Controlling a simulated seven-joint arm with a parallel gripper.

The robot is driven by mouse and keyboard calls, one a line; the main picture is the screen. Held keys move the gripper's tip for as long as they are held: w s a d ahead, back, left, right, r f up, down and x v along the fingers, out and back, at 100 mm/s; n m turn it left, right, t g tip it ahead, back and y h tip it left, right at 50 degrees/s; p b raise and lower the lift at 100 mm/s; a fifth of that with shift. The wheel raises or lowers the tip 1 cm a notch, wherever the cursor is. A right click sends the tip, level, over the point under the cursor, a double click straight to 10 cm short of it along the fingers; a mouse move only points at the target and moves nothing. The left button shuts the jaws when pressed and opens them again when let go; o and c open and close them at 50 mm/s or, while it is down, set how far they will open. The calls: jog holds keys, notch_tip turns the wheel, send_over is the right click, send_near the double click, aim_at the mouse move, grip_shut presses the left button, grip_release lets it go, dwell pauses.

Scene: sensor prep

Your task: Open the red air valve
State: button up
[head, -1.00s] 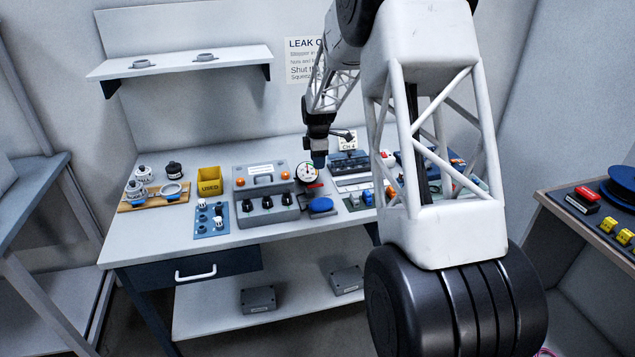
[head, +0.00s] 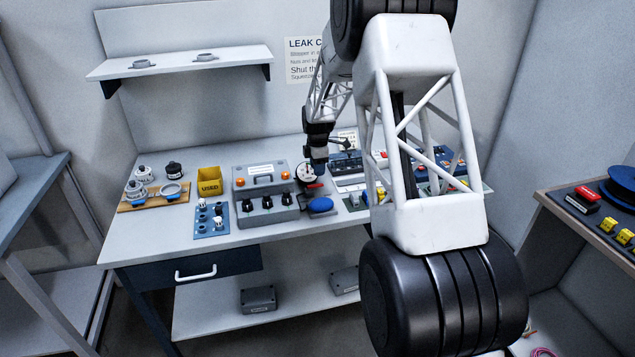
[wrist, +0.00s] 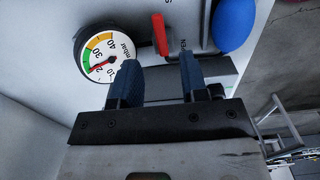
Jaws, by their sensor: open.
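The red air valve (wrist: 160,34) is a red lever handle on a light panel in the wrist view, with part of an "OPEN" label beside it. In the head view the valve (head: 314,186) shows as a small red spot below my gripper (head: 317,168). My gripper (wrist: 159,78) is open in the wrist view, with two blue fingers apart and nothing between them. The handle lies beyond the fingertips, apart from them. A round pressure gauge (wrist: 105,58) sits left of the handle, its red needle near 20.
A blue bulb (wrist: 234,24) lies right of the valve, also in the head view (head: 320,205). A grey box with black knobs (head: 267,204) stands left of the gauge. A yellow bin (head: 210,182) and blue switch panel (head: 210,222) are farther left.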

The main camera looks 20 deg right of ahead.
aim_at(315, 187)
jog(key=shift+f, duration=3.15)
grip_shut()
